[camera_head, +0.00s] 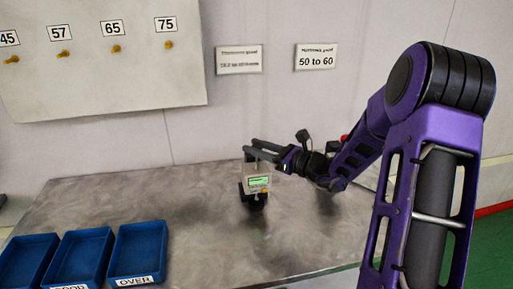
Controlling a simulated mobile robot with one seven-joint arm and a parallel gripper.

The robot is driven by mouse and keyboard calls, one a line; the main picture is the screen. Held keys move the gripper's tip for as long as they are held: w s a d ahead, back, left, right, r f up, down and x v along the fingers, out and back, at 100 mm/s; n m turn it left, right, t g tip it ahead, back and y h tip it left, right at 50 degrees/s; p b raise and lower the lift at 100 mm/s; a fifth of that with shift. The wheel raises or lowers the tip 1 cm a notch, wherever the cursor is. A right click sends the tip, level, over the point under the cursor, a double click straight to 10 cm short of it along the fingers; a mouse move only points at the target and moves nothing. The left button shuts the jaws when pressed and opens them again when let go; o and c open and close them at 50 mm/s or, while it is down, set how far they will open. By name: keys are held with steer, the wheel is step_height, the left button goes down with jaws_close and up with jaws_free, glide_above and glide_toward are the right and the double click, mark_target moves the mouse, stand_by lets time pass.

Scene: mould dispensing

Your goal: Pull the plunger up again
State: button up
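A small device with a pale body and a lit green display (258,182) stands upright on the grey table, on a dark base (254,202). My gripper (250,149) reaches in from the right at the top of this device. Its two grey fingers are a little apart, one nearer and one farther, level with the device's upper end. I cannot tell whether they touch or grip it. The plunger cannot be made out separately; the fingers cover the area at the device's top.
Three blue trays stand at the front left of the table (205,215); the right one (138,250) is labelled OVER. A board (100,85) with numbered pegs hangs on the back wall. A sign (316,57) reads 50 to 60. The table between trays and device is clear.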

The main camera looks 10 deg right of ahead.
steer(key=shift+o, duration=1.4)
steer(key=v, duration=1.7)
steer(key=shift+s, duration=0.2)
steer(key=shift+d+r, duration=0.15)
